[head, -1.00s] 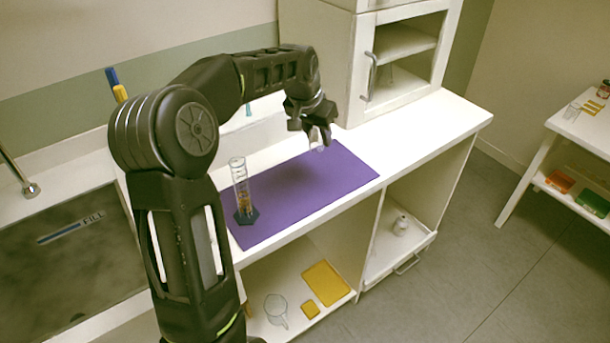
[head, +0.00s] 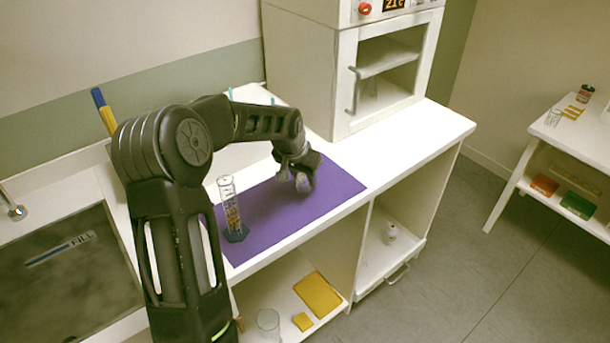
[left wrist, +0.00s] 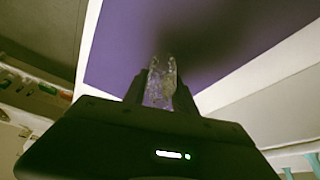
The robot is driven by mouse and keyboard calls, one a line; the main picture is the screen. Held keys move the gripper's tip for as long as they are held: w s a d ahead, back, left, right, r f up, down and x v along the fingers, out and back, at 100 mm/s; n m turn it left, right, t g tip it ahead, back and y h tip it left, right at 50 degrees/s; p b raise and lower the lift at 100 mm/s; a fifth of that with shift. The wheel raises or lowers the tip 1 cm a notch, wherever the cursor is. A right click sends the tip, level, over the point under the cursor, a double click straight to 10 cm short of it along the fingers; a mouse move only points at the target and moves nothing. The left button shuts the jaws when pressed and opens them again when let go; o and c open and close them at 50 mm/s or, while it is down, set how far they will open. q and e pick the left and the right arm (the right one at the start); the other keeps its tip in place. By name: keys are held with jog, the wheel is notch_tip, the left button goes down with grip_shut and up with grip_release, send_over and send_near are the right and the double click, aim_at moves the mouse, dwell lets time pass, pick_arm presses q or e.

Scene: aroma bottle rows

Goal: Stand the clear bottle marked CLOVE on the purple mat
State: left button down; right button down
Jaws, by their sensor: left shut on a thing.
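The purple mat (head: 262,212) lies on the white counter, and it also fills the upper part of the left wrist view (left wrist: 130,45). My left gripper (head: 300,182) is over the right part of the mat, pointing down. In the left wrist view the left gripper (left wrist: 160,90) is shut on a clear bottle (left wrist: 160,82), which sits between its two fingers. No marking can be read on the bottle. I cannot tell whether its base touches the mat. My right gripper is not in view.
A clear cylinder with orange contents (head: 230,208) stands on the mat's left part, near my left arm. A white cabinet (head: 300,60) stands behind the mat to the right. A dark sink (head: 65,270) is at the left. The mat's middle is clear.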

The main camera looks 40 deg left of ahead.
pick_arm(q)
jog(key=shift+f, duration=0.2)
jog(key=c, duration=1)
grip_release()
jog(key=shift+r, duration=0.1)
jog(key=shift+r, duration=0.1)
jog(key=b+v, duration=0.1)
jog(key=v, duration=1.1)
jog(key=shift+b, duration=0.3)
